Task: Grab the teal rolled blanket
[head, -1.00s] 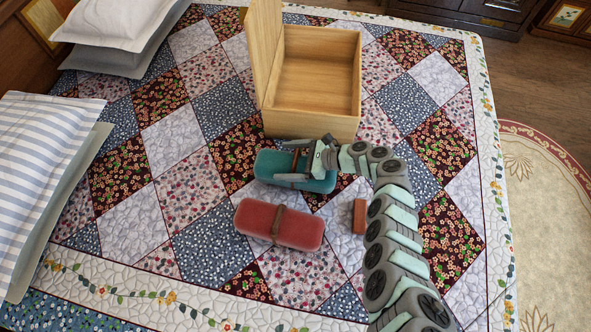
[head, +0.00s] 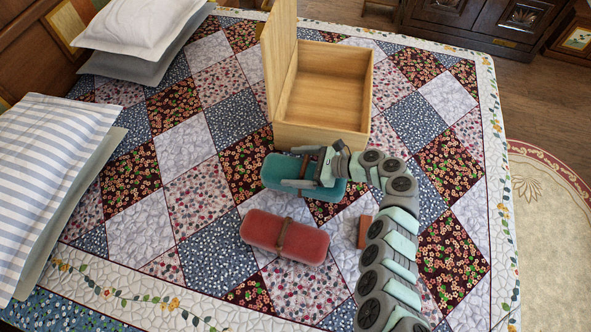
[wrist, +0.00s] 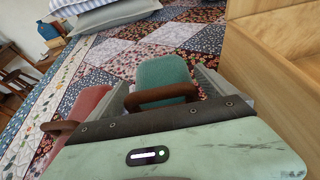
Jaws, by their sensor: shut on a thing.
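The teal rolled blanket (head: 272,172) lies on the quilt in front of the open wooden box. It also shows in the wrist view (wrist: 163,72), with a brown strap across it. My gripper (head: 300,170) is shut on the teal blanket, with its fingers on either side of it. The wrist view shows the blanket between the two fingers. The blanket's right part is partly hidden by my gripper. It looks to be at the quilt's surface; I cannot tell if it is lifted.
A red rolled blanket (head: 262,235) with a brown strap lies just in front. A small reddish-brown block (head: 364,231) lies beside my arm. The wooden box (head: 320,137) stands behind, lid upright at its left. Pillows (head: 55,150) lie at left; the quilt between is clear.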

